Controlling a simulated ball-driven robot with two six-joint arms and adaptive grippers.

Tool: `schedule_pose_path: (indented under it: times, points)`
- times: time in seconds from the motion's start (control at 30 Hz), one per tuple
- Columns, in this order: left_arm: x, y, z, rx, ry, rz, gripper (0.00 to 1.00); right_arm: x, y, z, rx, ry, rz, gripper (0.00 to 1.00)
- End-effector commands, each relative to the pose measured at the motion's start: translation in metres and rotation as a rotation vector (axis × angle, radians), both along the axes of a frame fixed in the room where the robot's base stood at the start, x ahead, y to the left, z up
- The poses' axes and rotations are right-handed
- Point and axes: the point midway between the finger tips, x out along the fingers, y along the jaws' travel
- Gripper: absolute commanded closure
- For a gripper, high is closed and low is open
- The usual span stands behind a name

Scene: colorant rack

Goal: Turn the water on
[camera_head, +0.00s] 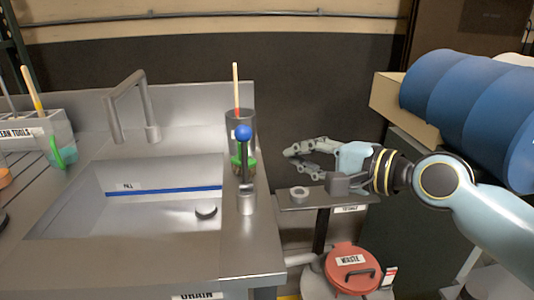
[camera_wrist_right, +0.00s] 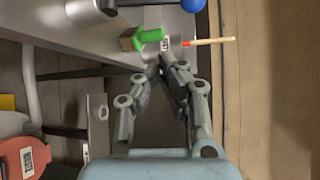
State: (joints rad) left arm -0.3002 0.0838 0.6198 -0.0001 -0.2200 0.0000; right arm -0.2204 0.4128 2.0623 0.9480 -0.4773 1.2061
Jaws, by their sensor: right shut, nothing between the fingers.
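A metal sink (camera_head: 75,215) with a square-bent faucet (camera_head: 128,100) fills the left of the head view. No water shows at the spout. A lever with a blue ball knob (camera_head: 243,132) stands upright on the sink's right rim. The knob also shows at the top edge of the right wrist view (camera_wrist_right: 193,4). My right gripper (camera_head: 292,152) is shut and empty, to the right of the lever and apart from it. Its fingertips meet below the green tool in the right wrist view (camera_wrist_right: 162,66). My left gripper is out of view.
A metal cup (camera_head: 236,120) with a wooden-handled brush and a green tool (camera_head: 243,158) stands right behind the lever. A small shelf with a ring (camera_head: 299,194), a red waste lid (camera_head: 352,268) and blue drums (camera_head: 470,105) lie to the right.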

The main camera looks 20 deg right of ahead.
Motion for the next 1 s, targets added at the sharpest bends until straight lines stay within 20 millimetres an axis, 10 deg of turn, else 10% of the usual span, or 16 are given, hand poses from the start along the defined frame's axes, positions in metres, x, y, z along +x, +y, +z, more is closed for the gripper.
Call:
schedule_pose_path:
  times: [0.57,1.0]
  points:
    - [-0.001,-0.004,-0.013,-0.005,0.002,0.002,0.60,0.091,0.043,-0.020,0.005,0.000,0.000,1.00]
    - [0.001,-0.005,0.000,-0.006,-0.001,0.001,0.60,0.053,0.059,-0.010,-0.001,0.001,-0.001,1.00]
